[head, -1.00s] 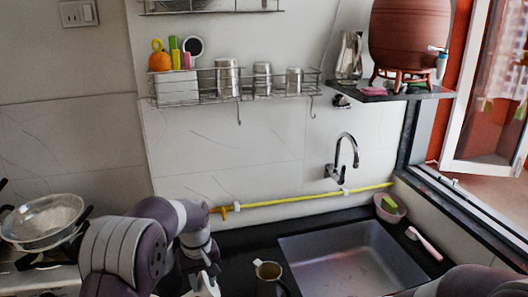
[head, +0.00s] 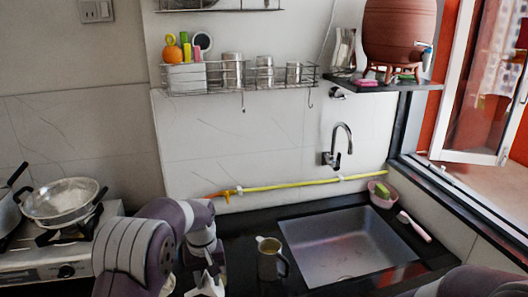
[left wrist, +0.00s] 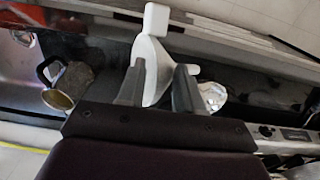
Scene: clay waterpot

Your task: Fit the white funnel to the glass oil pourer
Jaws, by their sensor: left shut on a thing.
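In the left wrist view, my left gripper (left wrist: 158,92) is shut on the white funnel (left wrist: 152,55). The funnel is held between the two fingers, its narrow white tab pointing to the top of the picture. In the head view my left gripper (head: 208,274) hangs over the dark counter left of the metal mug, with white of the funnel (head: 207,287) low at the picture's edge. A shiny, clear round thing (left wrist: 212,95) beside the fingers in the wrist view may be the glass oil pourer; I cannot tell for sure. My right gripper is out of view.
A metal mug (head: 269,259) stands on the counter between my left gripper and the sink (head: 345,245). A stove with a steel strainer pan (head: 62,200) is at left. A yellow hose (head: 290,184) runs along the wall. A rack (head: 235,76) hangs above.

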